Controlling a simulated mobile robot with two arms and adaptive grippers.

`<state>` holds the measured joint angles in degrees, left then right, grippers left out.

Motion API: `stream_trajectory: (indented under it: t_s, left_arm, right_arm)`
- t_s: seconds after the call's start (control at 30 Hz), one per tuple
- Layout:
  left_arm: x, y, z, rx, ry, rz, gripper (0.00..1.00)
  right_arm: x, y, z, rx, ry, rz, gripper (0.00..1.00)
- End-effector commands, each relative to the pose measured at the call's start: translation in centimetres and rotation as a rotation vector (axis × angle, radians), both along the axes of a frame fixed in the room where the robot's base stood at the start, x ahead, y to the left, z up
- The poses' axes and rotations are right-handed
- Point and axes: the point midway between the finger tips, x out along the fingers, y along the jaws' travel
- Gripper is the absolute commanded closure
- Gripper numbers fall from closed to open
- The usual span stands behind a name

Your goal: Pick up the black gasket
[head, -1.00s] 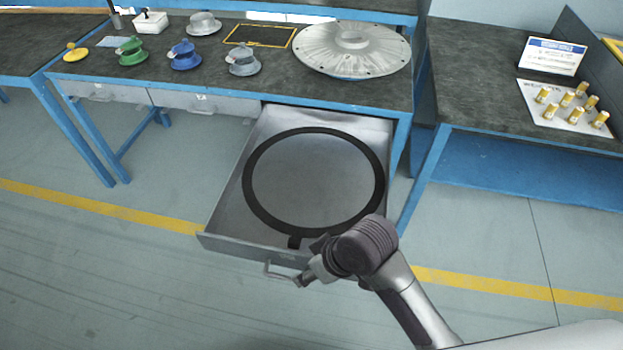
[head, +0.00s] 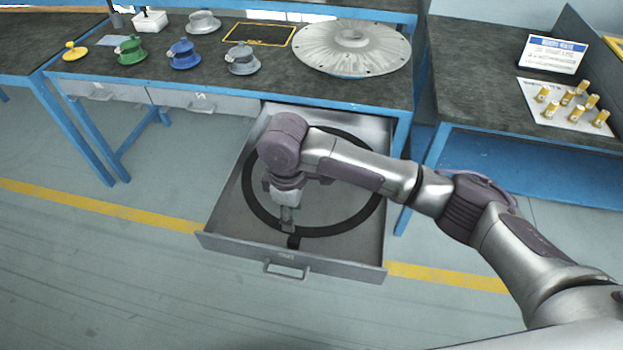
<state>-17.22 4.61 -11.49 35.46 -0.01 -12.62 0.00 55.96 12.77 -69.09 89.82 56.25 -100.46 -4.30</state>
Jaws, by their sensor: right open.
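The black gasket (head: 352,222) is a large flat ring with a small tab at its front. It lies in the open drawer (head: 225,238) under the bench. My right gripper (head: 288,226) points down over the front left part of the ring, close to the tab. It is open, and I cannot tell whether it touches the gasket. My right arm hides part of the ring's right and upper left side. My left gripper is not in view.
The blue-framed bench (head: 270,88) above the drawer carries a large metal disc cover (head: 352,48), green (head: 131,51), blue (head: 184,55) and grey (head: 242,60) flanged parts. A second bench (head: 470,90) stands to the right. The floor left of the drawer is clear.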

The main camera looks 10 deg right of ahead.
Motion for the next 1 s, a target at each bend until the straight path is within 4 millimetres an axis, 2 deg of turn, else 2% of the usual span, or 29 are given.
stream_trajectory:
  t_s: [0.1, 0.3, 0.57, 0.8, 1.0]
  left_arm:
    - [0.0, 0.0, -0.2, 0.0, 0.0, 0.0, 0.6]
    - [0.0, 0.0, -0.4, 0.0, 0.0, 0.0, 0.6]
    - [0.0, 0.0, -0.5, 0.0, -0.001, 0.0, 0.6]
    - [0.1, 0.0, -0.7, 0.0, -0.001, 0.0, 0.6]
    - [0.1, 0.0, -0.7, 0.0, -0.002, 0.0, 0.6]
  right_arm:
    - [-0.1, 0.0, -2.7, -0.002, 0.005, -0.002, 0.53]
    - [-0.1, 0.0, -6.2, 0.001, 0.002, -0.001, 0.53]
    - [0.0, 0.1, -8.2, 0.001, 0.001, -0.001, 0.53]
    - [0.4, 0.2, -11.7, 0.0, 0.001, -0.001, 0.53]
    - [0.4, 0.2, -12.7, 0.002, -0.001, 0.001, 0.53]
